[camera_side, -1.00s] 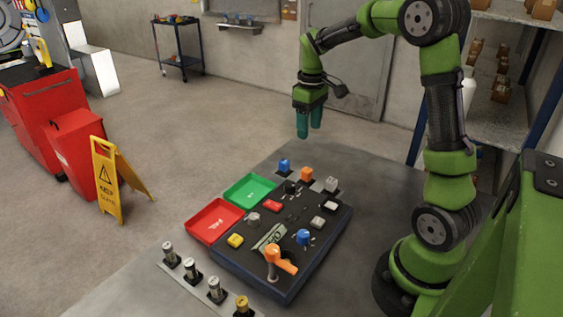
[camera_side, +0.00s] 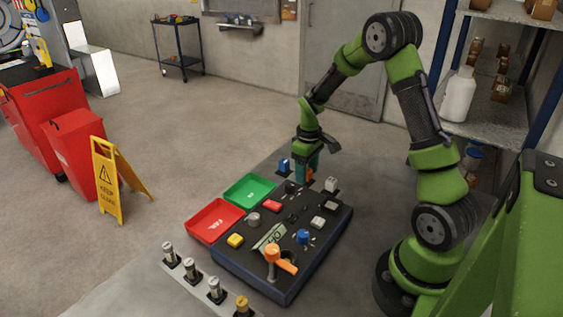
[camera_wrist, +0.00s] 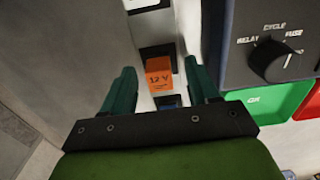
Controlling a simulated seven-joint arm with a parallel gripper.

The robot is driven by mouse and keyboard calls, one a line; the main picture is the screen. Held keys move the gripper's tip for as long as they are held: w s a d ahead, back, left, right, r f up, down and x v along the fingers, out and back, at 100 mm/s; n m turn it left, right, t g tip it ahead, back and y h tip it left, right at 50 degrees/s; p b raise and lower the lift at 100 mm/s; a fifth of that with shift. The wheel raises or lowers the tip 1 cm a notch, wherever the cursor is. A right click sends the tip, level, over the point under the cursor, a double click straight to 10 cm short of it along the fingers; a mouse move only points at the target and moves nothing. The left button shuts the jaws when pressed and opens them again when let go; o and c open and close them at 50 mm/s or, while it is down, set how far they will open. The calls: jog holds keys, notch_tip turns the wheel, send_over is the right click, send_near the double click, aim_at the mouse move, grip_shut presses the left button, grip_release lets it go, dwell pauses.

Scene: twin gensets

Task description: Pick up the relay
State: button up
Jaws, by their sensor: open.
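An orange block marked 12 V (camera_wrist: 160,76), which looks like the relay, stands in a row behind the panel. A blue block (camera_side: 284,166) and a white block (camera_side: 331,184) flank it. My gripper (camera_side: 306,170) is down over the orange block and mostly hides it in the side view. In the wrist view my gripper (camera_wrist: 161,78) is open, with one finger on each side of the orange block and gaps between. The blue block (camera_wrist: 168,100) is partly hidden by the gripper body.
The dark panel (camera_side: 290,287) carries a knob, coloured blocks and an orange lever (camera_side: 279,258). A red tray (camera_side: 214,221) and green tray (camera_side: 249,190) lie at its left. Several metal cylinders (camera_side: 190,268) stand in front-left. The grey table is clear to the right.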

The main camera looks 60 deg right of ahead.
jog(key=shift+f, duration=0.4)
jog(key=shift+c, duration=0.2)
jog(key=c, duration=1)
jog(key=shift+r, duration=0.1)
jog(key=shift+c, duration=0.2)
